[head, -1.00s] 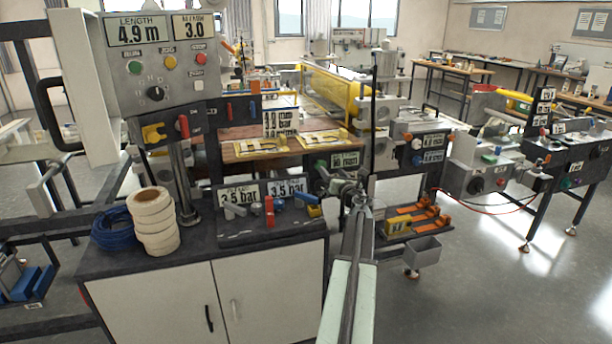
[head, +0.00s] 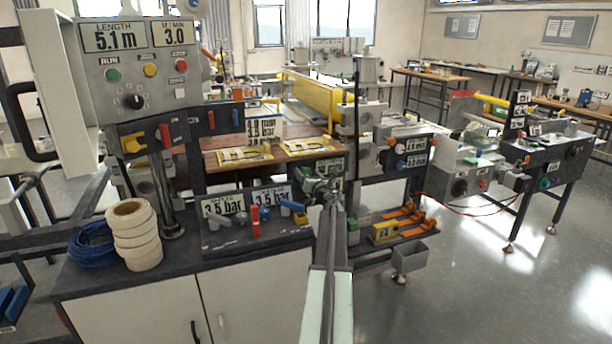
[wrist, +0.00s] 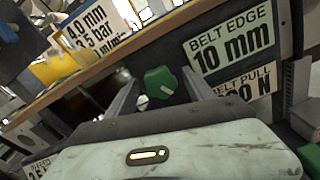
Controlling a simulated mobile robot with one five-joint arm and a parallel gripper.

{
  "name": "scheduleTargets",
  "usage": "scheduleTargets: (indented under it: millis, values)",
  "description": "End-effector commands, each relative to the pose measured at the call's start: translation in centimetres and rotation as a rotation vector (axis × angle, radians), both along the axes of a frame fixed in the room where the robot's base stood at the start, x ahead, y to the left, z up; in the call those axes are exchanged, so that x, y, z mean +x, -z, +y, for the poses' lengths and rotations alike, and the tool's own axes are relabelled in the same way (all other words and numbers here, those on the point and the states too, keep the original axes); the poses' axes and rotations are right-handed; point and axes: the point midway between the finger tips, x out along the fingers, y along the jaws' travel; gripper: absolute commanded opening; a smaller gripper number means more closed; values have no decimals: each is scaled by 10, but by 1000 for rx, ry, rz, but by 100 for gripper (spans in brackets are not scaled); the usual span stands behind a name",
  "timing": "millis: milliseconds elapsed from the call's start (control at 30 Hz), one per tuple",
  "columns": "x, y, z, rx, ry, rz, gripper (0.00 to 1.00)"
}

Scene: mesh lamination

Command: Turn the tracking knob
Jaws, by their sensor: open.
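A green knob (wrist: 160,83) sits on the dark panel beside the "BELT EDGE 10 mm" display (wrist: 231,40) in the wrist view. A pale round piece shows just below its left side. My gripper (wrist: 160,78) is open, with one finger left of the knob and one right of it. I cannot tell whether either finger touches it. In the head view my gripper (head: 331,190) reaches the small panel under the brown table, and the knob there is small and partly hidden. No label on the knob is readable.
The "BELT PULL" display (wrist: 245,92) lies below the belt edge one. In the head view the cabinet top (head: 190,270) with tape rolls (head: 133,235) and blue cable (head: 90,245) stands left. Open floor lies at the right.

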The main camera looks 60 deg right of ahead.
Motion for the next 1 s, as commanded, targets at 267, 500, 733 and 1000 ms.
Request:
scheduleTargets:
  millis: [267, 500, 733, 1000]
  values:
    - [0, 0, 1, 0, -1, 0, 17]
    - [3, 0, 3, 5, -5, -4, 0]
    - [2, 0, 3, 64, -4, -48, 0]
    - [2, 1, 3, 231, -4, -172, 0]
